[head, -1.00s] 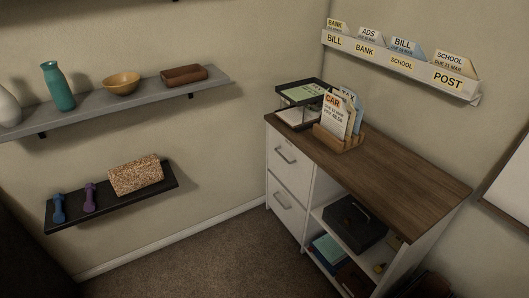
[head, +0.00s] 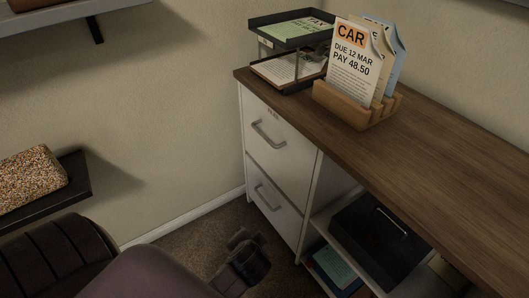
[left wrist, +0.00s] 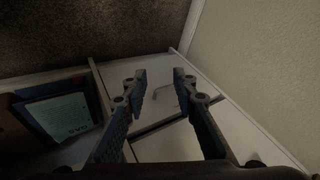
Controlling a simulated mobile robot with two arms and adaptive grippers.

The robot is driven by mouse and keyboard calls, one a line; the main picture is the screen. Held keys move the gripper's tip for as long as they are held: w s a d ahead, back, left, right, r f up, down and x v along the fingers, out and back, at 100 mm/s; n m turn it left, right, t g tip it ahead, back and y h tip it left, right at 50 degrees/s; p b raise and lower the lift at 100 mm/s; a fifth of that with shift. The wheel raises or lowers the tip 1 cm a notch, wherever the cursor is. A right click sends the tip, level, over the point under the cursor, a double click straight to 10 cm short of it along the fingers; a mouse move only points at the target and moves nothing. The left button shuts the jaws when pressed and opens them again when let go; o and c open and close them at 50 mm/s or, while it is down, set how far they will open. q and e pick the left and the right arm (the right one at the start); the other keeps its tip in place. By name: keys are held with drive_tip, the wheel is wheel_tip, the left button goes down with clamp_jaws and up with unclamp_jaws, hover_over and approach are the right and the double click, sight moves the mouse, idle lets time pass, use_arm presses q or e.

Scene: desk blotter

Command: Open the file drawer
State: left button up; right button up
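The white cabinet has two stacked drawers, both closed. The upper drawer (head: 285,157) has a grey bar handle (head: 268,134) and a small label too small to read. The lower drawer (head: 282,214) has a similar handle (head: 266,201). My left gripper (left wrist: 160,78) is open and empty, with its fingers apart in front of the white drawer fronts in the left wrist view. In the head view my left arm comes in from the lower left and ends in front of and below the lower handle. My right gripper is not in view.
On the wooden top (head: 440,160) stand a black paper tray (head: 262,71) and a wooden letter holder (head: 345,108). A black box (head: 380,245) sits on the open shelf at right. A dark wall shelf (head: 75,178) juts out at left. Carpet is free before the drawers.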

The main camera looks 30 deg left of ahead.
use_arm(q)
drive_tip(key=w+a+r+t+y+b, duration=0.1)
drive_tip(key=w+a+r+y+b, duration=0.1)
drive_tip(key=w+a+r+y, duration=0.15)
drive_tip(key=m+t+y, duration=0.4)
drive_tip(key=t+y, duration=0.1)
drive_tip(key=t, duration=0.1)
approach(264, 135)
drive_tip(key=x, duration=0.3)
drive_tip(key=shift+f, duration=0.35)
drive_tip(key=x, duration=0.7)
drive_tip(key=shift+w, duration=0.1)
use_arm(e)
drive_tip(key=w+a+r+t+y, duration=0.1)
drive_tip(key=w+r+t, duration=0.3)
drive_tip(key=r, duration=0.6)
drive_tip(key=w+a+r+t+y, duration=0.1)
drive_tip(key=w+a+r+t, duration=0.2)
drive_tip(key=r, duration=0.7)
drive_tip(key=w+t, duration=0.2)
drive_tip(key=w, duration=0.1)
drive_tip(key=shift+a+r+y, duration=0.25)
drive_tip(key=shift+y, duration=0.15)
use_arm(q)
drive_tip(key=shift+c, duration=0.2)
clamp_jaws()
